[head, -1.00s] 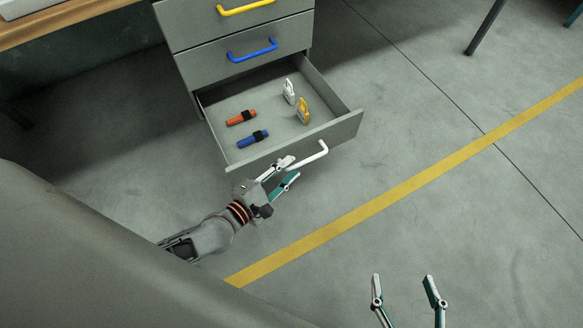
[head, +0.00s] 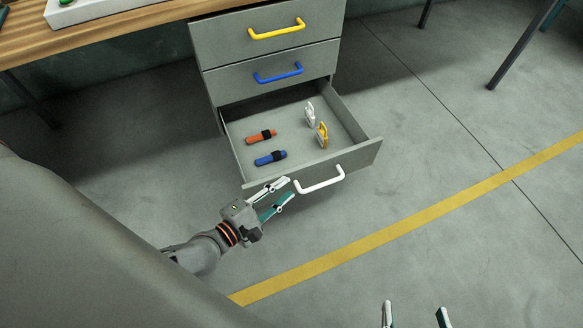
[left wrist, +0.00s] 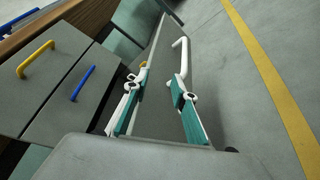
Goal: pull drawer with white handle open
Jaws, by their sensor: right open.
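The drawer with the white handle (head: 321,184) is the lowest of the cabinet and stands pulled out; its front panel (head: 362,157) is clear of the cabinet. My left gripper (head: 290,189) is open and empty, just left of the handle's left end, with its fingers close to the drawer front. In the left wrist view the white handle (left wrist: 182,62) shows beyond the spread fingers of the left gripper (left wrist: 153,88). Whether a fingertip touches the handle I cannot tell. My right gripper (head: 415,307) is open and empty at the bottom edge, over the floor.
The open drawer holds an orange item (head: 260,137), a blue item (head: 270,158), a white clip (head: 309,113) and a yellow clip (head: 322,135). Shut drawers with blue (head: 279,76) and yellow (head: 277,32) handles sit above. The floor right of the drawer is clear.

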